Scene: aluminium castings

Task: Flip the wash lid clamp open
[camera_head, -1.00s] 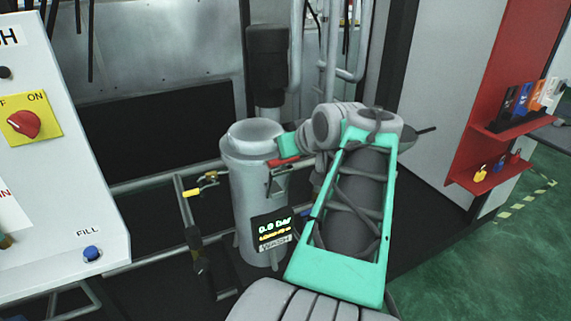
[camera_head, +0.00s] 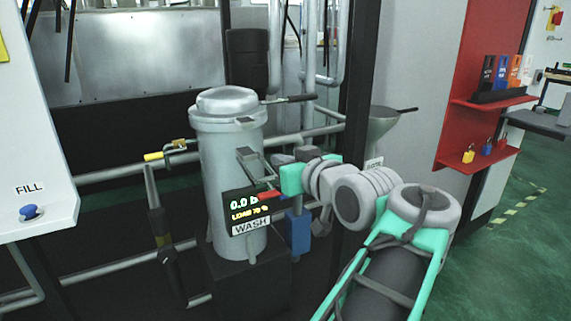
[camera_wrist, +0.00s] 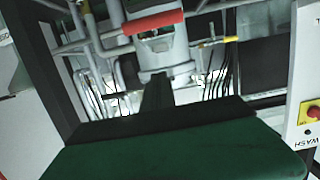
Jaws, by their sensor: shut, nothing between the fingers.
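The wash vessel (camera_head: 228,160) is a grey upright cylinder with a closed domed lid (camera_head: 227,102). Its metal clamp (camera_head: 253,162) is on the side facing my arm, and the clamp's red handle (camera_head: 269,195) hangs low, beside the top of the display. My gripper (camera_head: 281,181) is shut and empty, just right of the clamp; its fingertips are hard to make out. In the upside-down wrist view, the red handle (camera_wrist: 153,22) crosses above the dark fingers (camera_wrist: 157,92), seemingly apart from them, with the metal clamp (camera_wrist: 155,44) behind it.
A black display (camera_head: 250,213) reading WASH is fixed to the vessel's front. A dark lever (camera_head: 290,98) extends right from the lid. Pipes and a yellow-handled valve (camera_head: 155,156) are at left. A blue part (camera_head: 298,232) stands below my gripper. A red rack (camera_head: 490,110) is at right.

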